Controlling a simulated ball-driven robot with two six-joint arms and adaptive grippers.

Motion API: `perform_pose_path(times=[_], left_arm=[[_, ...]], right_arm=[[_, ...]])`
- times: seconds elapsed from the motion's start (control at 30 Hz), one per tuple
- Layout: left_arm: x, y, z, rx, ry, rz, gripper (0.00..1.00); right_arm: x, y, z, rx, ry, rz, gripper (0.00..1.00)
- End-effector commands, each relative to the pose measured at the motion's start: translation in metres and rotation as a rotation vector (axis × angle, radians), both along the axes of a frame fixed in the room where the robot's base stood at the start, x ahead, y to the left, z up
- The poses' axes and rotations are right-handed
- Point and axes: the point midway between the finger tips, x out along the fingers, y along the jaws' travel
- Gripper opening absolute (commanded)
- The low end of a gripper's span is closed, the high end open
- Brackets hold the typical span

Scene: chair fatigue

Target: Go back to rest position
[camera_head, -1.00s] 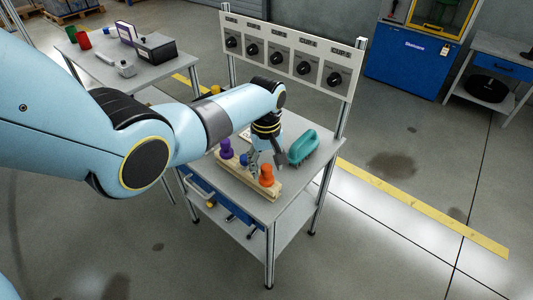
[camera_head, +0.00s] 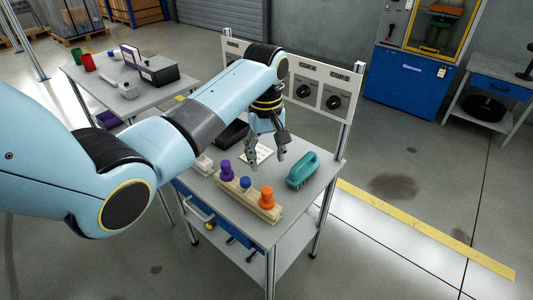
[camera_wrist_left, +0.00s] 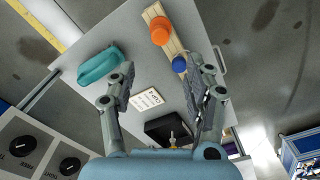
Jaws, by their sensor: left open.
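My left gripper (camera_head: 267,158) is open and empty above the grey workbench (camera_head: 262,229). It is raised behind the wooden block (camera_head: 256,208), which holds a purple knob (camera_head: 226,171), a blue knob (camera_head: 245,183) and an orange knob (camera_head: 267,198). In the left wrist view the open fingers (camera_wrist_left: 160,92) frame a white printed card (camera_wrist_left: 147,100) on the bench, with nothing between them. A teal handled tool (camera_head: 302,170) lies to the right of the gripper and is apart from it. My right gripper is not seen.
A panel with black dials (camera_head: 333,102) stands along the bench's back edge, partly behind my arm. A black tray (camera_head: 232,133) sits at the bench's back left. A side table (camera_head: 117,91) with boxes and cups stands farther left. A blue machine (camera_head: 411,84) is at the back right.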

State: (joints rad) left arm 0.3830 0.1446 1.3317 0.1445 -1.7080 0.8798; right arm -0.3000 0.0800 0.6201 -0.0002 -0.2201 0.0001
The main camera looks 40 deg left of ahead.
Motion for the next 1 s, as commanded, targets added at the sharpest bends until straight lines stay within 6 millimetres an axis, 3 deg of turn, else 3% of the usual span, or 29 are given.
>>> perform_pose_path(times=[0.3,0.37,0.43,0.57,0.77,1.0], left_arm=[[-0.002,0.000,-0.003,0.000,0.004,0.000,0.52],[-0.009,0.000,-0.013,0.000,0.019,0.000,0.52],[-0.026,-0.001,-0.037,-0.002,0.052,0.000,0.52],[-0.084,-0.004,-0.107,-0.007,0.177,0.002,0.52],[-0.195,-0.005,-0.239,-0.006,0.314,-0.043,0.52],[-0.345,-0.002,-0.379,-0.008,0.353,-0.233,0.52]], right_arm=[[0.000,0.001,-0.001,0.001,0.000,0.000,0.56],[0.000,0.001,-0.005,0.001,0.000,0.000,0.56],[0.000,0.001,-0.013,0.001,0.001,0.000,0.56],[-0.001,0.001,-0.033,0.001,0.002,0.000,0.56],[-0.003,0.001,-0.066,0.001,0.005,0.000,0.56],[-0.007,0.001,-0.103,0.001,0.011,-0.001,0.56]])
